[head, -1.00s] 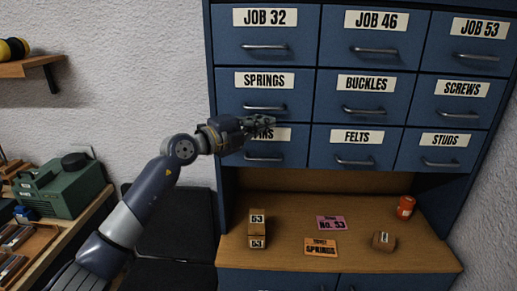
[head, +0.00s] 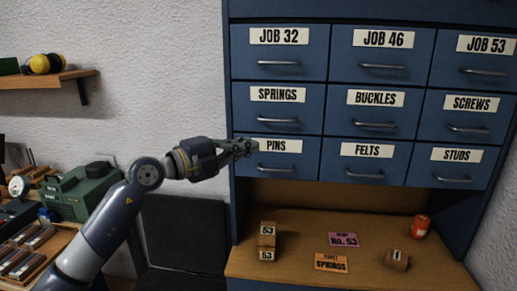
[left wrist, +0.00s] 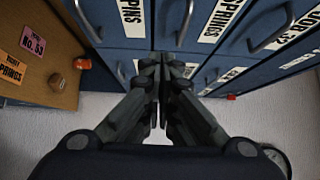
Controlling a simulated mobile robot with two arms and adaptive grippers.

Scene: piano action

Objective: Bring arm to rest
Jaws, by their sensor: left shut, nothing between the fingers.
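My left arm comes in from the left in the head view. Its gripper (head: 246,148) is shut and empty, pointing right, in front of the left edge of the PINS drawer (head: 277,160). In the left wrist view the gripper's fingers (left wrist: 162,62) are closed together, with the blue drawer fronts beyond them. I cannot tell how far the fingertips are from the cabinet. My right gripper is not in view.
The cabinet's labelled drawers (head: 375,112) all look shut. On the wooden ledge (head: 290,225) below are stacked 53 boxes (head: 267,241), a pink card (head: 343,240), an orange card (head: 331,262), a small brown box (head: 397,259) and an orange can (head: 421,227). A green machine (head: 82,192) stands at left.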

